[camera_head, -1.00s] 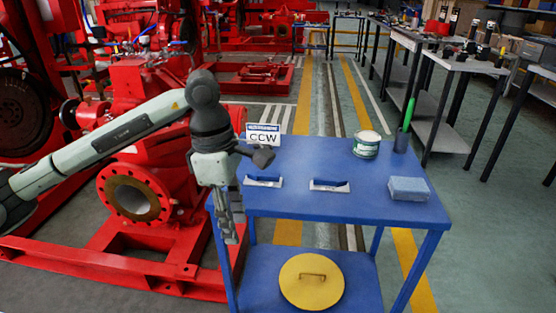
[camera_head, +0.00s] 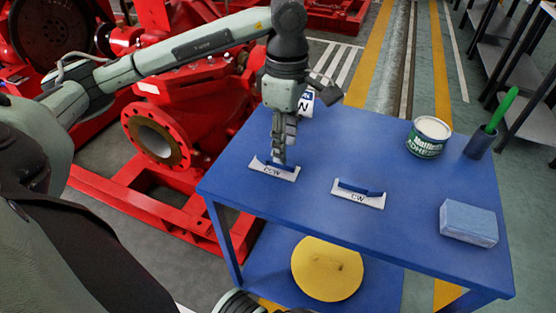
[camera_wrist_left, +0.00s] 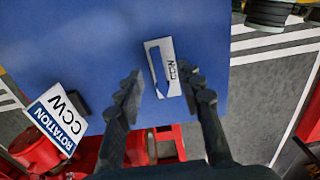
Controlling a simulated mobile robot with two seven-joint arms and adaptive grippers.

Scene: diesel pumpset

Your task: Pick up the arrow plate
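Two small white plates with blue arrow shapes lie on the blue table (camera_head: 330,135). The left one (camera_head: 274,171) is marked CCW, the right one (camera_head: 358,196) CW. My left gripper (camera_head: 280,157) points down at the CCW plate, its fingertips overlapping that plate's back edge in the head view. In the left wrist view the gripper (camera_wrist_left: 163,82) is open, with the CCW plate (camera_wrist_left: 158,60) between the fingertips' lines and slightly beyond them. Contact cannot be told. A ROTATION CCW sign (camera_wrist_left: 52,128) stands nearby, partly hidden behind the gripper in the head view (camera_head: 307,101).
A yellow disc (camera_head: 327,268) lies on the lower shelf. A red pump (camera_head: 200,100) stands left of the table.

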